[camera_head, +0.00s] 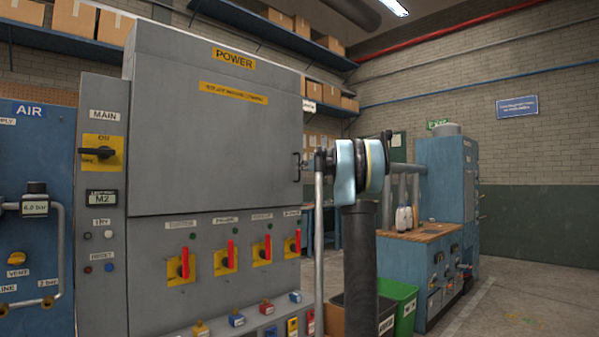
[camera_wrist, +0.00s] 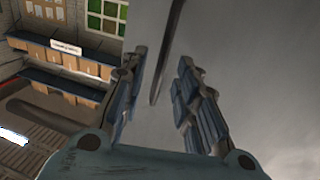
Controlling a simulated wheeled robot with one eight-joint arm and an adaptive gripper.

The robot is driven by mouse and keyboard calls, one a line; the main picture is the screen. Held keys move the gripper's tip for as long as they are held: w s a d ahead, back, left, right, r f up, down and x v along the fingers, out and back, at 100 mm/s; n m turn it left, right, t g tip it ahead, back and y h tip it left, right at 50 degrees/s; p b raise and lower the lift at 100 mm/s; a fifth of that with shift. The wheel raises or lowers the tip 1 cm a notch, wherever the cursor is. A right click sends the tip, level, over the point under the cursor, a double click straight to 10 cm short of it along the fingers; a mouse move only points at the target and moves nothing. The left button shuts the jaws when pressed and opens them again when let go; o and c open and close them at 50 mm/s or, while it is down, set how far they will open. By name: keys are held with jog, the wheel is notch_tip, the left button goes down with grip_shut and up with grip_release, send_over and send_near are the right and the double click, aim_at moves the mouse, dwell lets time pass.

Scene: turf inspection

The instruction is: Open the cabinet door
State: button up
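The grey cabinet marked POWER (camera_head: 160,60) fills the left half of the head view. Its wide upper door (camera_head: 215,140) looks closed. A thin dark handle (camera_head: 297,168) stands upright near the door's right edge. My gripper (camera_head: 311,161) is just right of the handle in the head view, small and partly hidden by my arm. In the wrist view, my gripper (camera_wrist: 162,65) is open, its two fingers apart. The dark handle bar (camera_wrist: 167,52) shows between the fingers against the grey door (camera_wrist: 245,60). I cannot tell whether either finger touches it.
Red-levered switches (camera_head: 231,254) line the cabinet below the door. A blue AIR panel (camera_head: 35,160) stands at left. Green (camera_head: 404,308) and black bins stand at lower right, before a blue workbench (camera_head: 432,232). Open floor (camera_head: 530,300) lies at far right.

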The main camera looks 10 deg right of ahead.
jog(key=shift+x, duration=2.5)
